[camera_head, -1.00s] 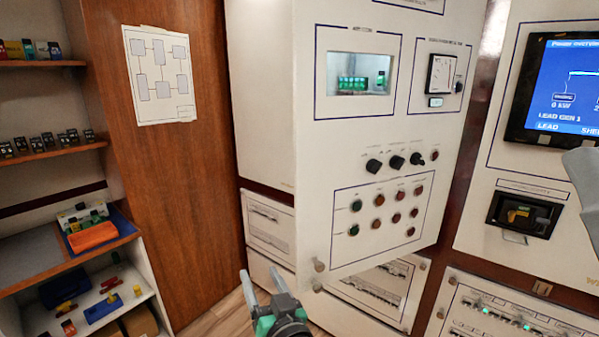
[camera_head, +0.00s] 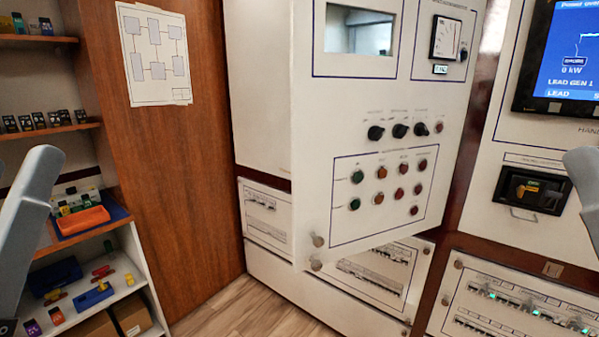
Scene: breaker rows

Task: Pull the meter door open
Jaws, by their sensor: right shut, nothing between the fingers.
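The meter door (camera_head: 345,118) is the tall white panel in the middle, with an analog meter (camera_head: 446,38) at its upper right. It stands ajar at an angle, its left edge swung out toward me and its right side near the cabinet. Knobs, lamps and buttons cover its lower half. A small round knob (camera_head: 318,240) sits at its lower left corner. Neither gripper's fingers show. Only grey parts of my arms show at the left and right edges, clear of the door in the picture.
A wooden wall with a paper diagram (camera_head: 155,54) stands left of the door. Shelves (camera_head: 105,275) with small parts and an orange box (camera_head: 80,221) are at far left. A screen (camera_head: 558,62) is at right. The wooden floor (camera_head: 235,312) below is clear.

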